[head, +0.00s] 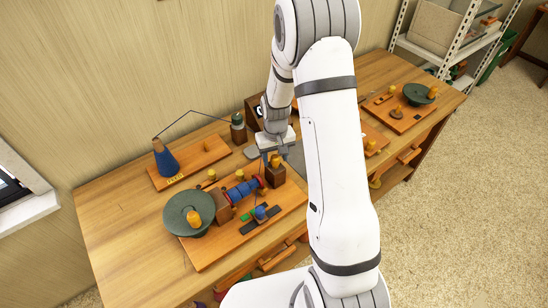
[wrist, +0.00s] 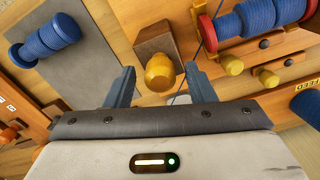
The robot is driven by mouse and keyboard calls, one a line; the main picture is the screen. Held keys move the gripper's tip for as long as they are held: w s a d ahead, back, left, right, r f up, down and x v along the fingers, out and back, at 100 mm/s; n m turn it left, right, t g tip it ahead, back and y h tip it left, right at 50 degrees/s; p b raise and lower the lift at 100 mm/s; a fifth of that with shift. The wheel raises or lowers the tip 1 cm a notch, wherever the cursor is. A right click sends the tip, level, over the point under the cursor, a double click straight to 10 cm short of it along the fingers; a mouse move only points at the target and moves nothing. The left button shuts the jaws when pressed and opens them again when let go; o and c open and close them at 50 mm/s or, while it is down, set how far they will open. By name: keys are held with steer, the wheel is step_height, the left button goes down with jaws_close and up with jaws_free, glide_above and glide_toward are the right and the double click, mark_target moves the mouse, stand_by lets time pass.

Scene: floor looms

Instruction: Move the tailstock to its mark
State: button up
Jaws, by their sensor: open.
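The tailstock appears to be a brown wooden block (head: 275,176) with a yellow knob, at the back right end of the winder board, beside a blue wound spool (head: 243,190) with red ends. In the wrist view the tailstock block (wrist: 155,42) and its yellow knob lie ahead of my gripper (wrist: 160,82). My gripper's fingers are apart, one on each side of the knob in that view; I cannot tell whether they touch it. In the head view my gripper (head: 277,149) is just above and behind the block. I cannot make out the mark.
A green wheel (head: 182,212) with a yellow knob sits at the board's left end. A blue cone (head: 165,162) stands on an orange board behind, with a thread over a wire arm. A blue spool (wrist: 45,40) lies on a grey mat (wrist: 88,78). Bare tabletop (head: 110,230) shows at left.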

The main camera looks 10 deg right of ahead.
steer(key=shift+f, duration=0.75)
steer(key=shift+c, duration=0.2)
jaws_close()
